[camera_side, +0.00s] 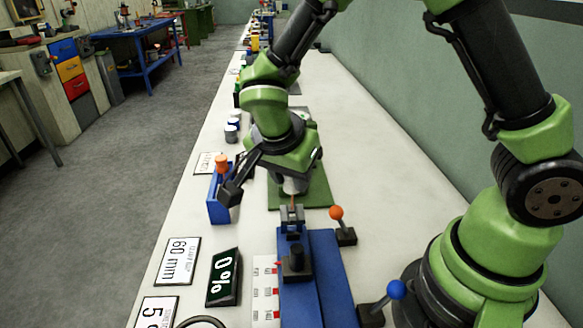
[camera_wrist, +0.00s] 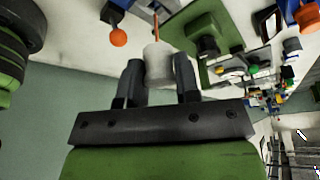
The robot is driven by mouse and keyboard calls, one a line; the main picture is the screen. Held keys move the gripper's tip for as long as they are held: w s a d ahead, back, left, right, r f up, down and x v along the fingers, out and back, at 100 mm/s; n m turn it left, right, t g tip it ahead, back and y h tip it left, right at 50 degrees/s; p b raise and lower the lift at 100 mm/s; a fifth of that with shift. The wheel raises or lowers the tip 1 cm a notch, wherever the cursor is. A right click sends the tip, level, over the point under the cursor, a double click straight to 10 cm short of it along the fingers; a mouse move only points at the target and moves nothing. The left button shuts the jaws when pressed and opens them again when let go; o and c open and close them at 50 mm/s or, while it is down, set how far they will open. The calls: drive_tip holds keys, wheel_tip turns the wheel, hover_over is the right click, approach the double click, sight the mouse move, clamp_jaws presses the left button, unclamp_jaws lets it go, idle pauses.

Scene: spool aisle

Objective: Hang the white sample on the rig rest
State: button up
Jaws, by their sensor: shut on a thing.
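The white sample (camera_wrist: 158,66) is a pale cylinder held between the two dark fingers of my gripper (camera_wrist: 159,72). A thin orange rod shows just beyond its end in the wrist view. In the side view the sample (camera_side: 294,184) shows partly under my gripper (camera_side: 296,174), above the green mat. The blue rig (camera_side: 299,288) stands in front of it, with a small grey forked holder (camera_side: 291,216) at its far end that looks like the rest. The sample appears close above and behind this holder. I cannot tell whether they touch.
An orange-knobbed lever (camera_side: 337,214) stands right of the rig, a blue-knobbed lever (camera_side: 396,289) nearer. A blue holder with an orange top (camera_side: 219,192) stands left. The display (camera_side: 223,278) reads 0 %; the sign (camera_side: 178,261) reads 60 mm. The bench right of the mat is clear.

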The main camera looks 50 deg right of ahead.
sight(289, 192)
idle(0.4)
drive_tip(key=shift+f, duration=2.5)
drive_tip(key=o, duration=1)
drive_tip(key=shift+c, duration=0.2)
drive_tip(key=v, duration=0.9)
drive_tip(key=shift+a+r, duration=0.15)
drive_tip(key=shift+r, duration=0.25)
drive_tip(key=s+d+r+n+t+y, duration=0.2)
drive_tip(key=s+r+n+t+y, duration=0.1)
drive_tip(key=s+r+n, duration=0.3)
drive_tip(key=s+d+r+n+t+y, duration=0.3)
drive_tip(key=s+r+n, duration=0.2)
drive_tip(key=s+r, duration=0.1)
drive_tip(key=shift+s+r+n, duration=0.35)
drive_tip(key=shift+s+n, duration=0.05)
drive_tip(key=shift+s, duration=0.45)
